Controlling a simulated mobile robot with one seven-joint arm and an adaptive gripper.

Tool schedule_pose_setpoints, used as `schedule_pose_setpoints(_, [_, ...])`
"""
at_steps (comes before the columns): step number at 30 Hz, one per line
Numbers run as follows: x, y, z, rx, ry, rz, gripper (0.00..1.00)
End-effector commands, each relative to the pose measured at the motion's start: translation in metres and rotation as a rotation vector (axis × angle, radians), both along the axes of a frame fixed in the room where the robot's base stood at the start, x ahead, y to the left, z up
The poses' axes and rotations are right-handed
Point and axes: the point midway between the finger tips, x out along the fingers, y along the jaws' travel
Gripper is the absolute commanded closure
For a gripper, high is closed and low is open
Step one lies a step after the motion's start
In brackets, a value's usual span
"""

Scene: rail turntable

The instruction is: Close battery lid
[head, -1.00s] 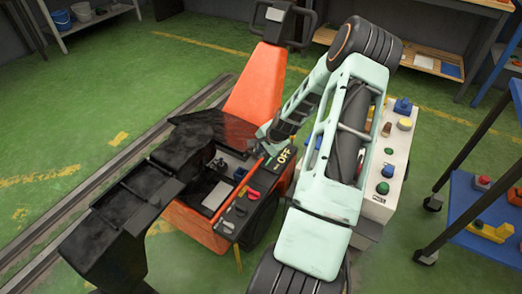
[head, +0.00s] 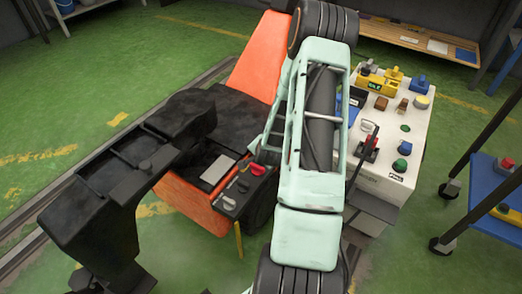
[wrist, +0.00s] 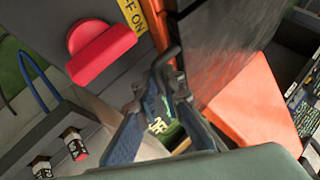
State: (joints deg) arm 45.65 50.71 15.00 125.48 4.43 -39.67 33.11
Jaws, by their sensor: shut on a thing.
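The battery lid (head: 228,118) is a black panel standing between the orange seat back and the battery bay of the orange vehicle (head: 190,203). In the wrist view the lid (wrist: 228,50) is a dark, tilted panel with an orange edge, at the upper right. My gripper (wrist: 165,88) is shut on a thin black bar-like part at the lid's near edge; the exact contact is partly hidden by the fingers. In the head view my arm hides most of the gripper. The bay beneath the lid is partly exposed.
A red rotary switch (wrist: 95,50) sits close left of my gripper, beside a yellow ON label. Red-tipped terminals (wrist: 76,147) show at lower left. A white control box (head: 395,150) stands right of my arm, and a blue cart (head: 490,200) farther right.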

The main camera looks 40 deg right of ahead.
Motion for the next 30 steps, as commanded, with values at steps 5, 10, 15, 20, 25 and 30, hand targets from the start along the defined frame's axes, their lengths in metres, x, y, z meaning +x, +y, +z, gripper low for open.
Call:
schedule_pose_setpoints(5, [-0.0014,0.0005,-0.0067,-0.013,-0.002,-0.001,1.0])
schedule_pose_setpoints(10, [-0.0015,0.0004,-0.0071,-0.016,-0.003,-0.001,1.0])
schedule_pose_setpoints(15, [-0.0019,0.0005,-0.0079,-0.014,-0.001,-0.001,1.0])
schedule_pose_setpoints(20, [-0.002,0.0006,-0.0081,-0.013,-0.001,-0.001,0.84])
schedule_pose_setpoints(25, [-0.0011,0.0004,-0.0067,-0.014,-0.004,-0.001,0.84])
schedule_pose_setpoints(30, [-0.004,0.002,-0.0016,-0.016,-0.005,0.0,0.84])
